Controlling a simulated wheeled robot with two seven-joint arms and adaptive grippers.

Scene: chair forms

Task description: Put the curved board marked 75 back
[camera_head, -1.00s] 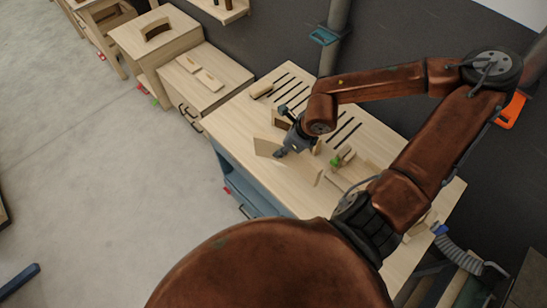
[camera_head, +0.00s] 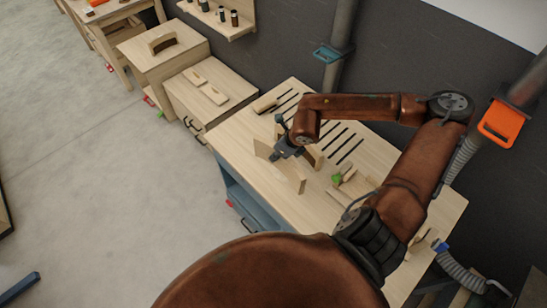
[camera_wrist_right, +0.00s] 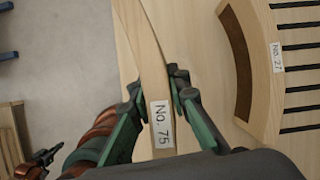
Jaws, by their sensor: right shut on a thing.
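The curved board marked No. 75 (camera_wrist_right: 148,65) is a pale wooden arc with a white label in the right wrist view. My right gripper (camera_wrist_right: 158,88) is shut around it, with one finger on each side. In the head view the board (camera_head: 289,176) stands tilted over the bench top, partly hidden by my right gripper (camera_head: 283,153). I cannot tell whether its lower edge touches the bench. A dark, small end of what looks like my left arm (camera_wrist_right: 42,158) shows at the lower left of the wrist view; its jaws are unclear.
A curved board marked No. 27 (camera_wrist_right: 246,65), with a dark inner face, lies right of the held board. Black slots (camera_head: 348,150) cross the bench top (camera_head: 235,135). Small wooden pieces and a green item (camera_head: 337,178) lie nearer the right. A low cabinet (camera_head: 190,105) stands left.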

